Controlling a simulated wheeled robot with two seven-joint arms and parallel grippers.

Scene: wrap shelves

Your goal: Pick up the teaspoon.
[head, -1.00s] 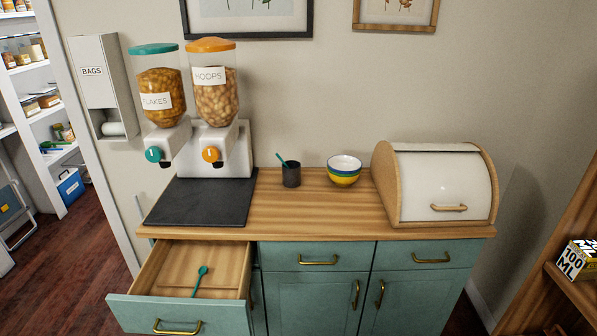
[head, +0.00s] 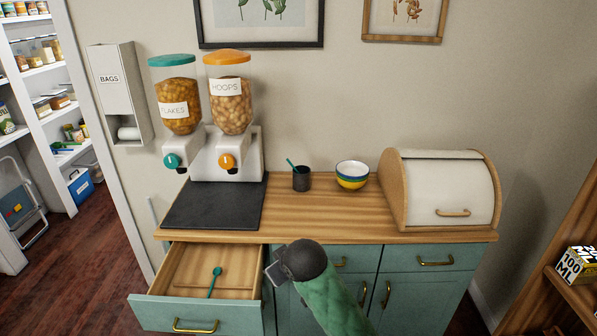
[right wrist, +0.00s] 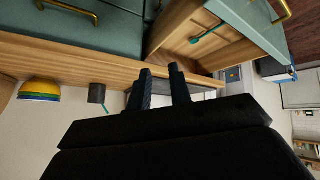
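A teal teaspoon (head: 214,282) lies in the open wooden drawer (head: 230,262), its round bowl end toward the back. It also shows in the right wrist view (right wrist: 206,34), upside down in that view. My right gripper (head: 274,274) is beside the drawer's right side, apart from the spoon. In the right wrist view its two fingers (right wrist: 160,70) stand apart with nothing between them. A dark cup (head: 301,180) on the counter holds a teal stick or handle (head: 291,164); its lower end is hidden. My left gripper is not in view.
The wooden counter (head: 320,217) carries a dark mat (head: 213,205), two cereal dispensers (head: 212,155), stacked bowls (head: 352,175) and a bread bin (head: 440,190). The drawer front (head: 195,314) juts out below the counter. Open floor lies at the left.

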